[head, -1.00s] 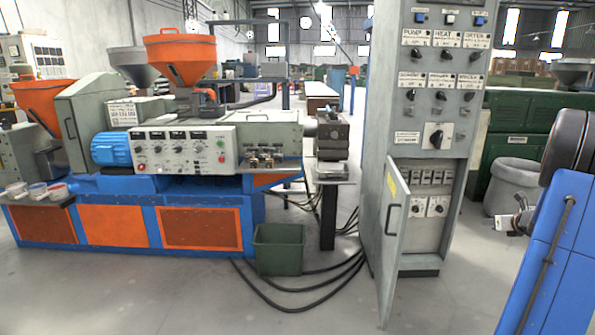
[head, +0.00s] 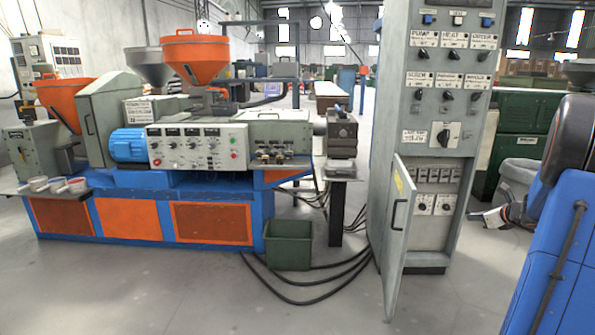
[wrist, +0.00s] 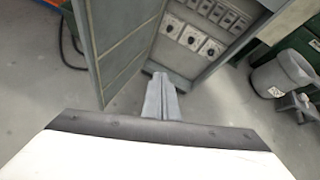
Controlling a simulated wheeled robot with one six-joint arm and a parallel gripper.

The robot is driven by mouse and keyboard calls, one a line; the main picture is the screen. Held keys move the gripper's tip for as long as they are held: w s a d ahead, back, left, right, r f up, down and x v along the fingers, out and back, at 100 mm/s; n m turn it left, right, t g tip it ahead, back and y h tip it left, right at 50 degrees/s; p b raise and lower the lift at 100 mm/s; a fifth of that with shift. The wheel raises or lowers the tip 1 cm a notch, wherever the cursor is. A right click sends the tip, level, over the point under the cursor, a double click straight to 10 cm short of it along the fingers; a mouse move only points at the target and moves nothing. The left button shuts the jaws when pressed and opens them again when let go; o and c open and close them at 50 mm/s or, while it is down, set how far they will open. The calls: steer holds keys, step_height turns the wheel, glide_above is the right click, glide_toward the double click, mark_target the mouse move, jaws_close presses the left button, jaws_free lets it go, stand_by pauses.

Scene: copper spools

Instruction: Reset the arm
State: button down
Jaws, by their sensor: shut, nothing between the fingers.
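My gripper (wrist: 161,80) shows in the wrist view as two grey fingers pressed together, with nothing between them. It points toward the foot of the grey control cabinet (wrist: 170,55) and looks clear of it. In the head view my blue arm (head: 555,250) fills the right edge. A small end part of the arm (head: 492,218) sticks out to its left, beside the cabinet. The fingers are too small to make out there.
The grey cabinet door (head: 398,240) stands open; it also shows in the wrist view (wrist: 115,45). A grey bin (head: 517,180) stands behind my arm. A blue and orange extruder (head: 150,190), a green bin (head: 288,245) and floor cables (head: 300,290) lie left. The front floor is clear.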

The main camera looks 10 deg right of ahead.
steer(key=s+a+r+n+g+y, duration=0.1)
steer(key=s+a+r+n, duration=0.3)
steer(key=a, duration=0.8)
steer(key=s+a+n+g+y, duration=0.2)
steer(key=a+n, duration=0.5)
steer(key=a, duration=0.5)
steer(key=s+a+r+n+g+y, duration=0.15)
steer(key=a+n, duration=0.35)
steer(key=a, duration=0.7)
steer(key=s+a+n+g+h, duration=0.1)
steer(key=s+a+n+g, duration=0.1)
steer(key=s+a+n, duration=0.85)
steer(key=s+a+f+n+h, duration=0.1)
steer(key=s+n, duration=0.3)
steer(key=s, duration=0.4)
steer(key=s+f+n+h, duration=0.1)
steer(key=s+f+n, duration=0.2)
steer(key=s, duration=0.6)
steer(key=shift+s+a+n+h, duration=0.2)
steer(key=shift+a+n+h, duration=0.15)
steer(key=shift+f, duration=0.1)
